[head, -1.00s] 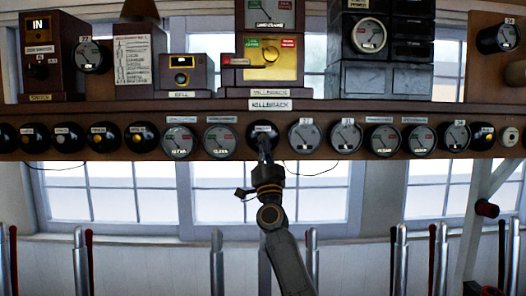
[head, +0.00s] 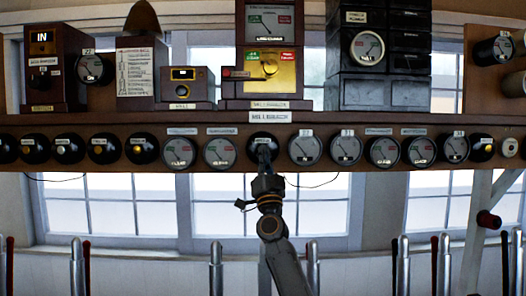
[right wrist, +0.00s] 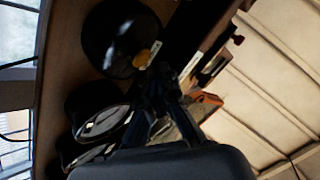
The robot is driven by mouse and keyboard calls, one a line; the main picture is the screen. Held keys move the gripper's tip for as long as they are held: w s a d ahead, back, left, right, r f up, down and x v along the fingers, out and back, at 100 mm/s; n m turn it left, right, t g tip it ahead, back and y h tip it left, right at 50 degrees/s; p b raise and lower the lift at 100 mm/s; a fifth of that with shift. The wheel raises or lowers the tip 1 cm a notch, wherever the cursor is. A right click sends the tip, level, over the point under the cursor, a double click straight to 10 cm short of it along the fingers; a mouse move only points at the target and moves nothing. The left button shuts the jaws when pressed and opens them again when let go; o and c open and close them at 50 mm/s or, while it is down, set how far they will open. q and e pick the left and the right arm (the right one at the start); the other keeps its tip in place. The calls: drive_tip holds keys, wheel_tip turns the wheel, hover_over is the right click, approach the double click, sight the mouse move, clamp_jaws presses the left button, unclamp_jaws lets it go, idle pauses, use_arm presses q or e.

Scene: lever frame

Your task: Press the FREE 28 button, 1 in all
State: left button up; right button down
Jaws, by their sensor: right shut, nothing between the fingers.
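A black round unit (head: 262,142) with a small pale label sits near the middle of the row on the brown shelf front in the head view. Its label is too small to read, so I cannot tell which one is FREE 28. My right gripper (head: 263,158) is shut and empty, pointing up at this unit and covering its lower part. I cannot tell whether the tips touch it. In the right wrist view my shut fingers (right wrist: 165,80) are beside a black round unit (right wrist: 112,38) with a pale and yellow bit at its edge. My left gripper is out of view.
Several round gauges (head: 305,149) and black buttons (head: 139,148) line the shelf front (head: 400,124) on both sides. Wooden instrument boxes (head: 185,85) stand on top. Metal levers (head: 216,265) rise below. The space under the shelf around my arm looks free.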

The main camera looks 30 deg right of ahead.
idle(0.6)
drive_tip(key=shift+w+d+b, duration=0.25)
drive_tip(key=shift+w+b, duration=0.1)
drive_tip(key=shift+b, duration=0.05)
drive_tip(key=shift+w+d+b, duration=0.25)
drive_tip(key=shift+w+b, duration=0.15)
drive_tip(key=shift+b, duration=0.35)
idle(0.7)
drive_tip(key=shift+s+a+r+p, duration=0.15)
drive_tip(key=shift+s+a+p, duration=0.1)
drive_tip(key=shift+p, duration=0.45)
drive_tip(key=shift+s+a+f+p, duration=0.25)
drive_tip(key=shift+s+p, duration=0.2)
drive_tip(key=shift+p, duration=0.2)
